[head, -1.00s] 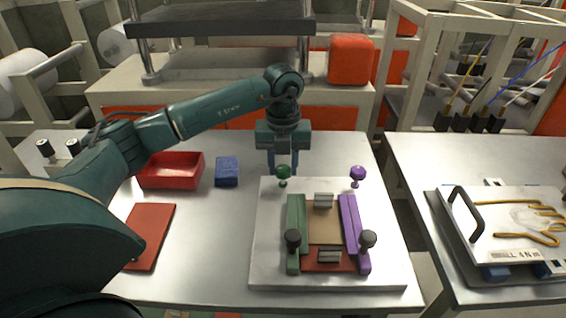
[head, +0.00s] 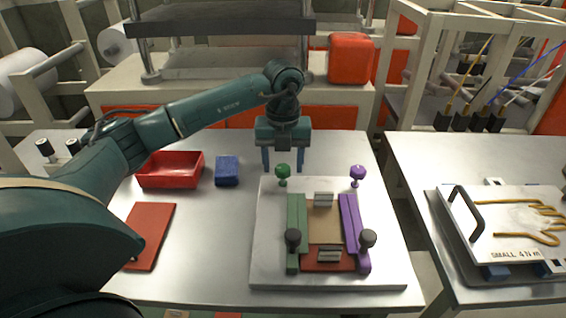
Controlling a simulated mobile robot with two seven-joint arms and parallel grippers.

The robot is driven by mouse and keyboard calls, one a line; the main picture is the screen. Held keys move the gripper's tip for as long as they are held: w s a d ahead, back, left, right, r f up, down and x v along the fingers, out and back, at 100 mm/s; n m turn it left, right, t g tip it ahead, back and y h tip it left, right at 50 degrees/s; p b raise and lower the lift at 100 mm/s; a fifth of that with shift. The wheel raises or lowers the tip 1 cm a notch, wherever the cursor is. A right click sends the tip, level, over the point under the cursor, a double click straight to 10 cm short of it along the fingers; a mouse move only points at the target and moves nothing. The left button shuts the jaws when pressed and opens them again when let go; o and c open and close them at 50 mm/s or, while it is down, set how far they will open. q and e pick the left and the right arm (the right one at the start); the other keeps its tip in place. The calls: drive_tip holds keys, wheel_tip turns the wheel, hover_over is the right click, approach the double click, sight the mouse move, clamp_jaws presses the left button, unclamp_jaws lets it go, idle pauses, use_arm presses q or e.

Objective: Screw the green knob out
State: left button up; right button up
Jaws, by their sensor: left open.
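The green knob (head: 283,171) stands upright at the back left of a pale plate (head: 270,250), behind a green bar (head: 297,222). My left gripper (head: 283,168) is open, pointing down, with its two fingers spread to the left and right of the green knob in the head view. The fingers look to be behind or around the knob; I cannot tell the exact depth, and no contact shows. A purple knob (head: 358,173) stands at the back right of the plate, behind a purple bar (head: 354,225). My right gripper is not in view.
Two black knobs (head: 293,238) (head: 368,238) stand at the front ends of the bars. A red tray (head: 171,183), a blue block (head: 227,170) and a red sheet (head: 150,235) lie left of the plate. A second table (head: 420,165) stands to the right.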

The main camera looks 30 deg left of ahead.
sight(283, 168)
use_arm(q)
wheel_tip(283, 168, up, 13)
drive_tip(key=shift+f, duration=0.2)
idle(0.6)
